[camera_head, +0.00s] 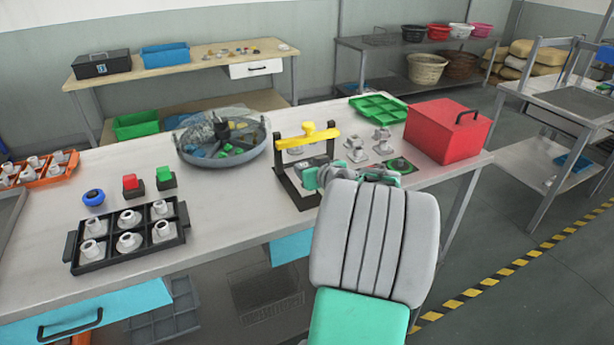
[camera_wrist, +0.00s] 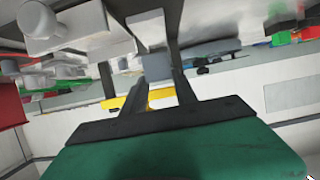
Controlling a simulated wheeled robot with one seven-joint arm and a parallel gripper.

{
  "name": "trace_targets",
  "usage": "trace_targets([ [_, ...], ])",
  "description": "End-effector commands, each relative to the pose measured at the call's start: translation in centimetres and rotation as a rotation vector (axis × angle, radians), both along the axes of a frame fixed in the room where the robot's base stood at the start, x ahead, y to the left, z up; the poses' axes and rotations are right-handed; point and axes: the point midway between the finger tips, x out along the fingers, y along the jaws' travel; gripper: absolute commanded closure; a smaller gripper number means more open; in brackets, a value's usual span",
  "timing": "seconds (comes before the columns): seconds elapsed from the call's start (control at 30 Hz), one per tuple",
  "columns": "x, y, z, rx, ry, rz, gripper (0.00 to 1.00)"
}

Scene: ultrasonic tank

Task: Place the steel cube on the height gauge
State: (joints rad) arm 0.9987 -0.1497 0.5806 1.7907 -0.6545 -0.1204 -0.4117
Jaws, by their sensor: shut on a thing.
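The height gauge (camera_head: 308,141), a dark frame with a yellow top bar and knob, stands near the middle of the worktable. My gripper (camera_head: 312,177) is low at its front right side, partly covering the frame. In the wrist view my gripper (camera_wrist: 158,76) is shut on a plain grey block, the steel cube (camera_wrist: 157,68), held between the fingertips. Yellow parts of the gauge (camera_wrist: 162,98) show behind the fingers there. In the head view the cube cannot be made out clearly, and its gap to the gauge cannot be told.
A red box (camera_head: 447,130), a green tray (camera_head: 379,107) and several pale fittings (camera_head: 356,150) stand right of the gauge. A round clear-covered tank (camera_head: 221,137) is at left behind. A black tray (camera_head: 127,237) of fittings and buttons (camera_head: 131,186) lie left. Free table lies left of the gauge.

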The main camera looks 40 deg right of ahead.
Motion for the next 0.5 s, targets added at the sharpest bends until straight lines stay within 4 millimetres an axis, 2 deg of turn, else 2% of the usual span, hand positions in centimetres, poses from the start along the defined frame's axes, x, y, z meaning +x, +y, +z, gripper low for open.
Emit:
trace_targets([
  [0.2, 0.3, -0.1, -3.2, 0.002, -0.001, 0.0, 1.0],
  [0.5, 0.3, -0.1, -3.6, -0.001, -0.003, -0.001, 1.0],
])
